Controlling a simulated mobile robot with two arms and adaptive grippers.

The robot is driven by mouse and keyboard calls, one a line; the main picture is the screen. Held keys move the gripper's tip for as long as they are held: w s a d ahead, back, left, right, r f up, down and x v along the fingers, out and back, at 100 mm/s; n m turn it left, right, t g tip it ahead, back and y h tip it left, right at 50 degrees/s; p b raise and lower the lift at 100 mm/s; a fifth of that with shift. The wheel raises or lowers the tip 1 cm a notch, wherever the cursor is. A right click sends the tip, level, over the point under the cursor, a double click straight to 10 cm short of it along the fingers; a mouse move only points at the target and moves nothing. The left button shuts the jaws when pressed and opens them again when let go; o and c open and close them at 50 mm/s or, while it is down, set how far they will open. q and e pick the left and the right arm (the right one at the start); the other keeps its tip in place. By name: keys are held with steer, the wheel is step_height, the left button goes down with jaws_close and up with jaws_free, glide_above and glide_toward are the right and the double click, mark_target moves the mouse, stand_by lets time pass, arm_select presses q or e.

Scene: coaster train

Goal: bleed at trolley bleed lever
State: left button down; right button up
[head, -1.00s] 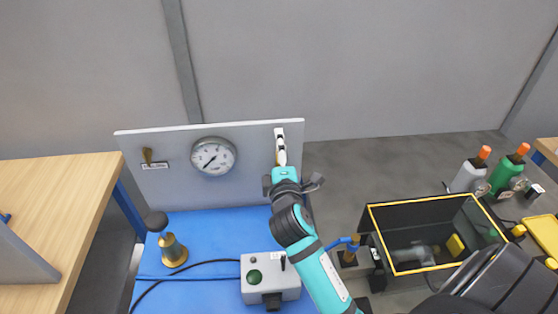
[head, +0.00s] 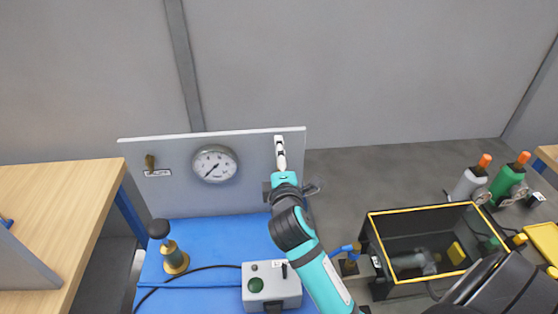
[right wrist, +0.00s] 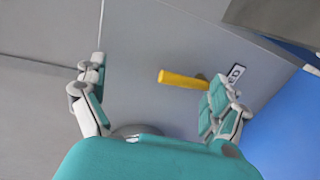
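My right gripper (right wrist: 156,72) is open in front of the panel, one finger on each side of the lever. The lever is closer to the finger on the picture's right; whether they touch I cannot tell. In the head view my right gripper (head: 281,160) is at the right end of the upright panel (head: 250,185), with one pale finger showing, and it hides the lever. My left gripper is not in view.
A brass fitting (head: 174,258) and a grey switch box (head: 270,290) stand on the blue top (head: 215,232). A yellow-rimmed black bin (head: 420,208) and bottles (head: 508,180) are at right.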

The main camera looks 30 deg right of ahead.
steer(key=f+v, duration=0.1)
steer(key=v, duration=0.6)
steer(key=shift+s+f, duration=0.2)
stand_by(0.4)
steer(key=shift+p, duration=0.35)
steer(key=shift+a+f, duration=0.1)
